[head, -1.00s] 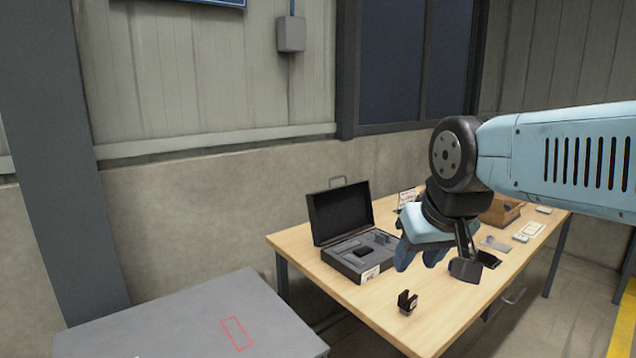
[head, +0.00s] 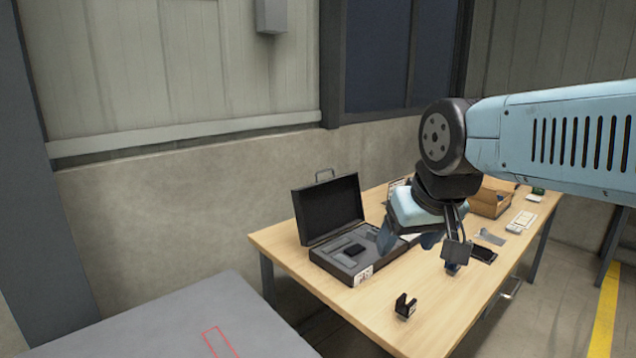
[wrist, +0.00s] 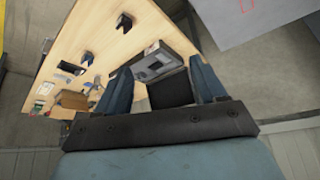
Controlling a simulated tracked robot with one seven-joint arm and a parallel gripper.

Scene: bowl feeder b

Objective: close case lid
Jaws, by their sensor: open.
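The case (head: 345,264) is a dark box on the wooden table, with grey foam and a black block inside. Its lid (head: 328,209) stands open, raised at the back, with a handle on its top edge. My gripper (head: 410,243) is open and empty, in front of and to the right of the case in the head view, and hides part of the case's right side. In the wrist view the case (wrist: 160,62) and lid (wrist: 171,92) lie beyond and between the two blue fingers of my gripper (wrist: 164,83). I see no contact with the lid.
A black notched block (head: 405,306) stands on the table (head: 345,308) near the front. A cardboard box (head: 489,203), a dark flat item and papers lie at the right. A grey surface with a red outline (head: 217,342) is at the lower left. The wall runs behind.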

